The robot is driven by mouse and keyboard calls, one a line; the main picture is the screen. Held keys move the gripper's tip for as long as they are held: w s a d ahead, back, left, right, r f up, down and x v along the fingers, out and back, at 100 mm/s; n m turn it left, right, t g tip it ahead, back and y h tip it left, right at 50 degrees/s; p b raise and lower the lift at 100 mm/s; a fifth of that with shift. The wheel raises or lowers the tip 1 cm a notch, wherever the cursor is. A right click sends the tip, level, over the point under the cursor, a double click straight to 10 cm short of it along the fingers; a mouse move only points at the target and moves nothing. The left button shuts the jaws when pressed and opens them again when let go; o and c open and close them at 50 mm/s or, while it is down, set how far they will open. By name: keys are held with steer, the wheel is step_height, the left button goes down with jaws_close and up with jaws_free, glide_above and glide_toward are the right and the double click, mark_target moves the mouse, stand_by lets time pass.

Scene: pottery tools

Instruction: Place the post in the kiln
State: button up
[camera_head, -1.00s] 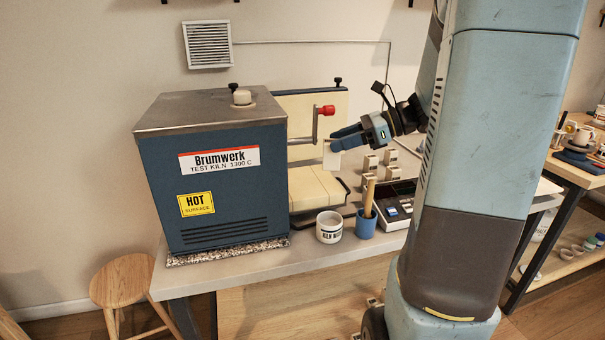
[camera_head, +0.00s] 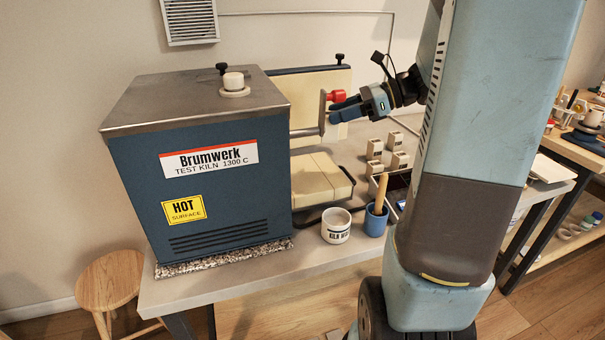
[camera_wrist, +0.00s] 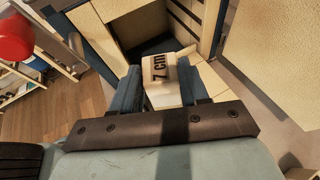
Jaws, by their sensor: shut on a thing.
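My gripper (camera_wrist: 165,100) is shut on a cream post (camera_wrist: 160,72) marked "7 cm", held between the two blue fingers in the wrist view. In the head view my gripper (camera_head: 347,108) is beside the open front of the blue kiln (camera_head: 220,190), by the red handle knob; I cannot make out the post clearly there. In the wrist view the kiln's chamber opening (camera_wrist: 140,27), dark inside with cream walls, lies just beyond the post. The post looks to be outside or at the opening; its exact depth is unclear.
The red knob (camera_head: 337,96) on its grey arm is close to my gripper; it also shows in the wrist view (camera_wrist: 14,40). Several other posts (camera_head: 375,149) stand on the table. A white pot (camera_head: 336,226) and a blue cup (camera_head: 375,221) stand in front.

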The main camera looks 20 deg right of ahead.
steer(key=w+a+f, duration=0.5)
steer(key=w, duration=0.3)
glide_above(298, 166)
step_height(298, 166, down, 5)
steer(key=shift+w+f, duration=0.2)
steer(key=shift+f, duration=1.3)
steer(key=o, duration=1.2)
steer(key=shift+c, duration=0.2)
steer(key=v, duration=1.2)
